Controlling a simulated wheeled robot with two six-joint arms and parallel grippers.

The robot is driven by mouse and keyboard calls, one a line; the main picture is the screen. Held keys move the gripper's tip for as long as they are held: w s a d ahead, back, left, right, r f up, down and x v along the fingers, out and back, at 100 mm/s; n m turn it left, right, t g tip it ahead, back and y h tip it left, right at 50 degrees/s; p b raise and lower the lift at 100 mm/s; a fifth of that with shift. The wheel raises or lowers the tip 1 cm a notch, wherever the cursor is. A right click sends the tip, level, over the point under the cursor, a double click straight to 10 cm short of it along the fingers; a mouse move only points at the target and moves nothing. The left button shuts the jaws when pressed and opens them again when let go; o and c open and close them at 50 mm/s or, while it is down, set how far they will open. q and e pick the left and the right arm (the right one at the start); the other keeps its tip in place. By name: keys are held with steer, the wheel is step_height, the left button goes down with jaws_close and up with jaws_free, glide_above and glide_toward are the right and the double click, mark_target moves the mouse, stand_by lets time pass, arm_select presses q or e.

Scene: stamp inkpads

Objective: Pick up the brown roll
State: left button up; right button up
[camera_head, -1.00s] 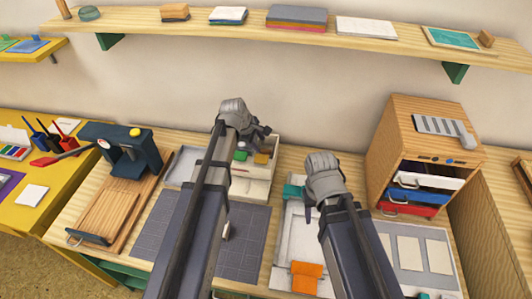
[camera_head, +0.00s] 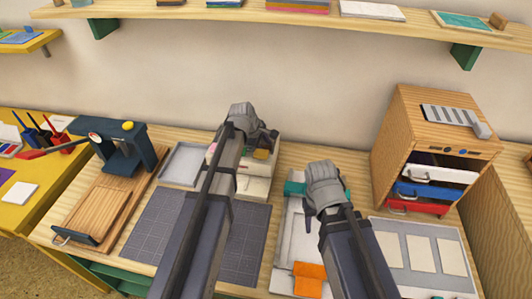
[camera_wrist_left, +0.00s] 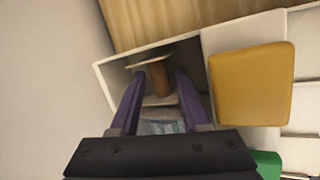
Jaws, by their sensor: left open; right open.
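The brown roll (camera_wrist_left: 158,80) stands in a white-walled compartment in the left wrist view, with a pale flat piece across its top. My left gripper (camera_wrist_left: 159,77) is open, with one purple finger on each side of the roll; I cannot tell whether they touch it. In the head view my left gripper (camera_head: 262,139) is over the white organizer tray (camera_head: 256,187), and the roll is hidden there. My right gripper (camera_head: 323,188) is over the white tray with the orange piece; its wrist hides the fingertips.
A mustard block (camera_wrist_left: 252,84) sits right beside the roll's compartment. A dark stamp press (camera_head: 125,150) stands on the left. A wooden drawer box (camera_head: 425,150) stands on the right. A shelf (camera_head: 285,17) runs along the wall above. The grey mat (camera_head: 150,225) is clear.

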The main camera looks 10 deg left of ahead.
mark_target(265, 147)
arm_select(q)
steer(key=shift+r, duration=0.1)
jaws_close()
stand_by(0.5)
arm_select(e)
steer(key=shift+r, duration=0.15)
arm_select(q)
step_height(265, 147, up, 10)
steer(key=p, duration=1)
arm_select(e)
step_height(265, 147, up, 10)
